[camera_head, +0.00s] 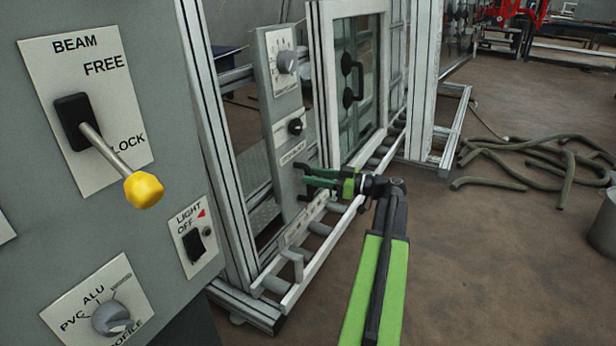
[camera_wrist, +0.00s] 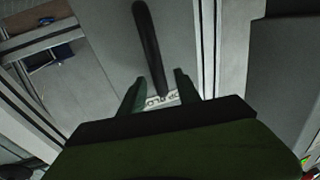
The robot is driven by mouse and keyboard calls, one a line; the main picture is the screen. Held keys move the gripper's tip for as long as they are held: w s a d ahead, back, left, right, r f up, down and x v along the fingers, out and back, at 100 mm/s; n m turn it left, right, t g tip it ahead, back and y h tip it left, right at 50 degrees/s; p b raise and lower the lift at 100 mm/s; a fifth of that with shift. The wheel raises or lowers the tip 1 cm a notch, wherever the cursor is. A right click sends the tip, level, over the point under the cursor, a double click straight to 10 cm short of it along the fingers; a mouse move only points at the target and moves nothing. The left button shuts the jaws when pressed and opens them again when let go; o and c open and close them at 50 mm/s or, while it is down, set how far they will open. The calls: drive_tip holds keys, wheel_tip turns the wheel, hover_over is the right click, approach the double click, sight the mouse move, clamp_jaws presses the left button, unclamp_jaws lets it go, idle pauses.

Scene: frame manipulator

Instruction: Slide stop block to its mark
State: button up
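My gripper (camera_head: 312,179) reaches left to the tall grey panel beside the roller rail, with its green fingers apart. In the wrist view my gripper (camera_wrist: 160,84) shows a finger on each side of the lower end of a dark bar (camera_wrist: 149,45). I cannot tell whether either finger touches the bar. A white label (camera_wrist: 160,100) with partly hidden lettering lies beyond the fingers. The letters look like part of "stop block". The block itself and its mark cannot be clearly made out; my fingers cover part of that area.
The grey panel carries a dial (camera_head: 287,62) and a black knob (camera_head: 295,126). A glazed frame (camera_head: 347,95) stands behind the roller rail (camera_head: 318,229). At left is a yellow-tipped lever (camera_head: 143,190).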

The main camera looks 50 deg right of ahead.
drive_tip(key=shift+x, duration=1)
clamp_jaws()
idle(0.7)
